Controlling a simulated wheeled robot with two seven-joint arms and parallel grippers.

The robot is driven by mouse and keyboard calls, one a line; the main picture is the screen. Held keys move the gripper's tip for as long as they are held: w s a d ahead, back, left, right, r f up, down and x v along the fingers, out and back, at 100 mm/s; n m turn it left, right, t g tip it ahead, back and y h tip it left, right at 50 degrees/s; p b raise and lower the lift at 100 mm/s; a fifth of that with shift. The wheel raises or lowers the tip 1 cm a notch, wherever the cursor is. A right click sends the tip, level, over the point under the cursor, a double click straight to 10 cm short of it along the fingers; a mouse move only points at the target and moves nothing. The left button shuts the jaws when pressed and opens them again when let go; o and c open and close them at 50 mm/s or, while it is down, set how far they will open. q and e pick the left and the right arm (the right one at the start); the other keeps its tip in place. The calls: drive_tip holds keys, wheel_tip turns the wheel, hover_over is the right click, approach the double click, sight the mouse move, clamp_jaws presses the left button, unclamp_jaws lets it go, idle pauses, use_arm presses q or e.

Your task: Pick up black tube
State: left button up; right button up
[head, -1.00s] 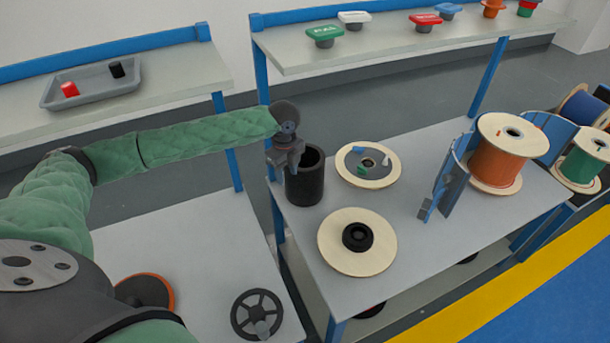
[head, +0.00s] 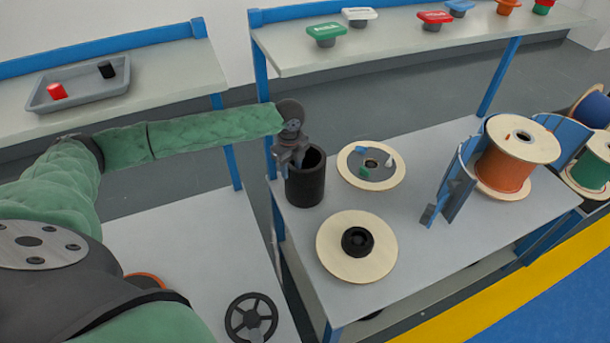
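The black tube (head: 306,184) is a dark, open-topped hollow cylinder standing upright at the left end of the grey table. My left gripper (head: 291,165) is at the left side of the tube's upper rim, with its fingers pointing down. The fingers overlap the rim in the head view. I cannot tell whether they touch it, or whether they are open or shut. My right gripper is not in view.
Pale discs, one with a black hub (head: 328,260) and one with small parts (head: 392,178), lie right of the tube. An orange cable spool (head: 505,160) and blue bracket (head: 455,190) stand further right. A grey tray (head: 40,101) sits on the left shelf.

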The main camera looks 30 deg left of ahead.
sight(304, 187)
use_arm(q)
wheel_tip(304, 187, down, 4)
drive_tip(key=shift+a+f+p, duration=0.15)
drive_tip(key=shift+f+p, duration=0.05)
drive_tip(key=shift+p, duration=0.3)
clamp_jaws()
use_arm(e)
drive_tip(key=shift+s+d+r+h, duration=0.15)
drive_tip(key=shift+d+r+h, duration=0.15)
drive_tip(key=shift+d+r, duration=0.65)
